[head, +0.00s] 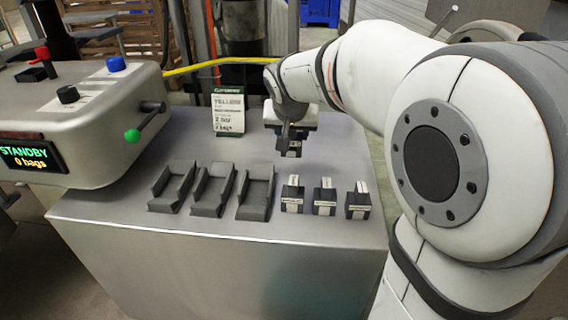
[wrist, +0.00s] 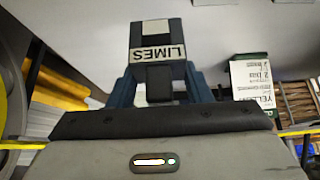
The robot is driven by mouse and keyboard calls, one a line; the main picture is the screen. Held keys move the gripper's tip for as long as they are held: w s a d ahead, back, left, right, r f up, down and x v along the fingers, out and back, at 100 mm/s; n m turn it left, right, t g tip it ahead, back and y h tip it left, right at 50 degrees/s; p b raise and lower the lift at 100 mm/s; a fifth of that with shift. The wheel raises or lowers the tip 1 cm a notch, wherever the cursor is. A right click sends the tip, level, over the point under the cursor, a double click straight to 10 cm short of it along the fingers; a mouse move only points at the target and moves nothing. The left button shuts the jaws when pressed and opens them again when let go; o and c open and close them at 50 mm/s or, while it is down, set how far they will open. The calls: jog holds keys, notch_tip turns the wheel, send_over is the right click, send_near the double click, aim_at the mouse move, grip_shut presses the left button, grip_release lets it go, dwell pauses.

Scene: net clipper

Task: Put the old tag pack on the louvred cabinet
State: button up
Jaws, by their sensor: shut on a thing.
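My gripper (head: 290,136) is shut on a small dark tag pack (head: 291,152), held above the back right of the grey metal worktop. In the wrist view the pack (wrist: 145,37) has a pale label reading "LIMES" and sits between the blue fingers of my gripper (wrist: 160,88).
Three dark packs with pale labels (head: 292,194) (head: 324,197) (head: 357,200) stand on the worktop (head: 200,260). Three empty dark holders (head: 255,193) are left of them. A printed sign (head: 228,112) stands behind. A machine (head: 90,110) reading "STANDBY 0 bags" is at left.

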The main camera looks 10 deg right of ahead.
aim_at(290, 136)
notch_tip(290, 136, down, 7)
jog(key=shift+f+b, duration=0.1)
jog(key=shift+b, duration=1.1)
jog(key=shift+f, duration=0.1)
jog(key=o, duration=1)
jog(key=shift+r, duration=0.4)
jog(key=p+v, duration=0.4)
jog(key=v, duration=0.7)
jog(key=shift+s+a+r, duration=0.1)
jog(key=shift+s+r, duration=0.05)
jog(key=shift+s, duration=0.1)
